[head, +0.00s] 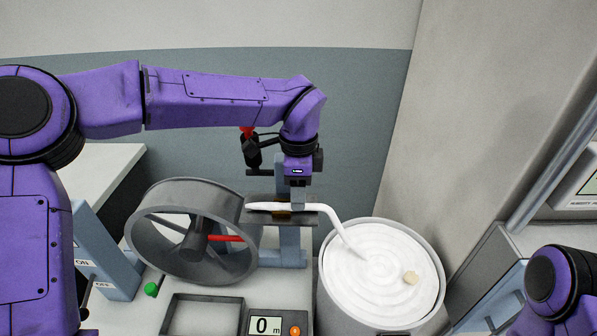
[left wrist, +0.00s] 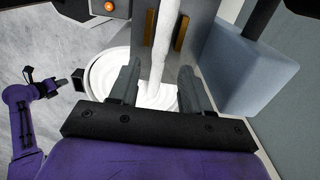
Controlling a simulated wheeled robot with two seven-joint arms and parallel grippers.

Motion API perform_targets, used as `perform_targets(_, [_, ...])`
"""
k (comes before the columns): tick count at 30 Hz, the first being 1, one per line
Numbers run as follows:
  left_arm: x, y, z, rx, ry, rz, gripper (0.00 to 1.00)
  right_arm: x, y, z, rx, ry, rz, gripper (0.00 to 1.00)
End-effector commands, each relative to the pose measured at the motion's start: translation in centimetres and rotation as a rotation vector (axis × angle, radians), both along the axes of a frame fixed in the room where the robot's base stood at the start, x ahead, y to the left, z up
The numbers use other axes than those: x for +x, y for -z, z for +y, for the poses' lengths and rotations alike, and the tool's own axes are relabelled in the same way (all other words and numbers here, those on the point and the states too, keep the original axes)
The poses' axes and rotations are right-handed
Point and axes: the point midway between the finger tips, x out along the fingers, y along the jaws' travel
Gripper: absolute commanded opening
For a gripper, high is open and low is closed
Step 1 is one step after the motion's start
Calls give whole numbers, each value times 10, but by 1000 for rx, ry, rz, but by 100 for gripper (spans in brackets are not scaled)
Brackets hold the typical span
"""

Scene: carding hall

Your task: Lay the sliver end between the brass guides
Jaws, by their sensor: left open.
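The white sliver (head: 335,222) rises from the coiled can (head: 437,270) and lies across a dark plate (head: 310,217), its end toward the left. In the left wrist view the sliver (left wrist: 163,45) runs between two brass guides, the left one (left wrist: 148,28) and the right one (left wrist: 181,33). My left gripper (head: 297,200) points down just over the sliver at the plate. In the left wrist view my left gripper (left wrist: 158,88) is open, one finger on each side of the sliver, apart from it. My right arm shows at the lower right of the head view; whether its gripper is open is unclear.
A grey drum wheel (head: 168,187) with a red bar stands left of the plate. In front are an empty grey tray (head: 178,318) and a counter (head: 268,322) reading 0 m. A wall rises behind.

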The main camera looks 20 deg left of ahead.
Motion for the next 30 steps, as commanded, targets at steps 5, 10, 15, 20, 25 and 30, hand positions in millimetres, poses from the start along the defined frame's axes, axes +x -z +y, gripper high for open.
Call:
perform_targets(5, [1,-46,0,-2,-2,-5,48,0,12,0,0,0,0,0])
perform_targets(10, [0,-81,0,1,-1,-3,48,0,14,0,0,0,0,0])
perform_targets(15, [0,-96,0,-1,0,0,48,0,15,0,1,0,1,0])
perform_targets(20, [-1,-96,0,0,0,1,48,0,15,0,1,0,1,0])
perform_targets(25, [0,-96,0,-1,0,1,48,0,15,0,0,0,0,0])
perform_targets(30, [0,-96,0,-1,0,1,48,0,15,0,0,0,0,0])
